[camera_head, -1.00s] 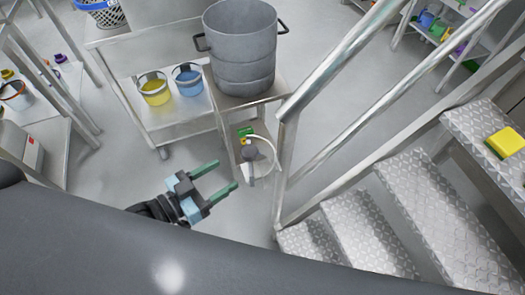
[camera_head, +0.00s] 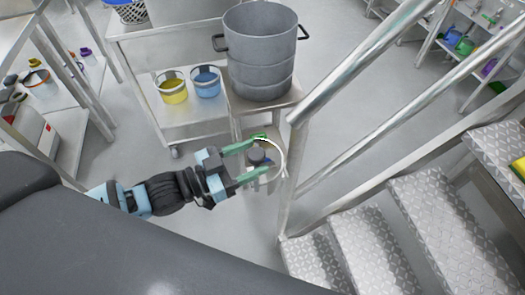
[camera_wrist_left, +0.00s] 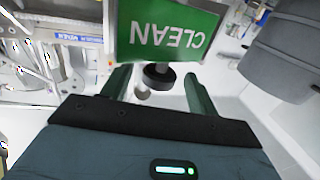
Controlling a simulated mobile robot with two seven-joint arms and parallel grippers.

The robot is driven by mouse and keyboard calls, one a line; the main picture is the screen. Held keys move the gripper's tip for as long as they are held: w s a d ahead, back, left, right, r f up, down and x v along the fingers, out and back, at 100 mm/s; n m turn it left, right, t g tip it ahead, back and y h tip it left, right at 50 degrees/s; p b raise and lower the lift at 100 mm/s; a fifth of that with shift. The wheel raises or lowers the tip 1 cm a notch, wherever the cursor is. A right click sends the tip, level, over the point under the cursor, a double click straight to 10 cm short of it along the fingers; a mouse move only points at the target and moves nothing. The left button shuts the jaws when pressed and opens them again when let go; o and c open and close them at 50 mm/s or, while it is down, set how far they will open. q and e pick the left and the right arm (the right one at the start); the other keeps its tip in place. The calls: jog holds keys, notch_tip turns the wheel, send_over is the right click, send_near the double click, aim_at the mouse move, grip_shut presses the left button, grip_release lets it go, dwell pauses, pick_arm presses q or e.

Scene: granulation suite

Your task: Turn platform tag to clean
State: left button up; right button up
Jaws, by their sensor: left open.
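The platform tag shows as a small green patch (camera_head: 259,136) beside the stair post in the head view. In the left wrist view it is a green plate (camera_wrist_left: 185,32) with white letters reading CLEAN, upside down in that picture. A dark round knob (camera_wrist_left: 158,76) sits just below the plate, and shows in the head view (camera_head: 257,157) next to a pale curved band. My left gripper (camera_head: 256,158) is open, with its green fingers on either side of the knob; I cannot tell whether they touch it. My right gripper is not in view.
Metal stairs (camera_head: 345,225) with a handrail (camera_head: 365,58) rise to the right. A grey drum (camera_head: 260,60) stands on a stand behind the tag. A cart (camera_head: 150,100) with a yellow bucket (camera_head: 173,93) and a blue bucket (camera_head: 207,88) is at left.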

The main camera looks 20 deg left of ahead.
aim_at(263, 150)
pick_arm(q)
jog(key=shift+x, duration=1.75)
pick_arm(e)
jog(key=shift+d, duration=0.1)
pick_arm(q)
jog(key=shift+c, duration=0.3)
jog(key=c, duration=0.9)
jog(key=shift+d+r+n+t+y+p, duration=0.1)
jog(key=shift+r+n+t+y+p, duration=0.2)
jog(key=shift+n+t+y+p, duration=0.5)
jog(key=shift+w+n+t+y+p, duration=0.15)
jog(key=shift+n+t+y+p, duration=0.55)
jog(key=shift+p, duration=0.5)
jog(key=shift+a+f+y, duration=0.15)
jog(key=shift+a+y, duration=0.05)
jog(key=shift+y, duration=0.4)
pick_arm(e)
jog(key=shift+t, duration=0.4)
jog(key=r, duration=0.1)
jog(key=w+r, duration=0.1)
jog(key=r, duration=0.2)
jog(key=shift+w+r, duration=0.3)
pick_arm(q)
jog(key=shift+f, duration=0.1)
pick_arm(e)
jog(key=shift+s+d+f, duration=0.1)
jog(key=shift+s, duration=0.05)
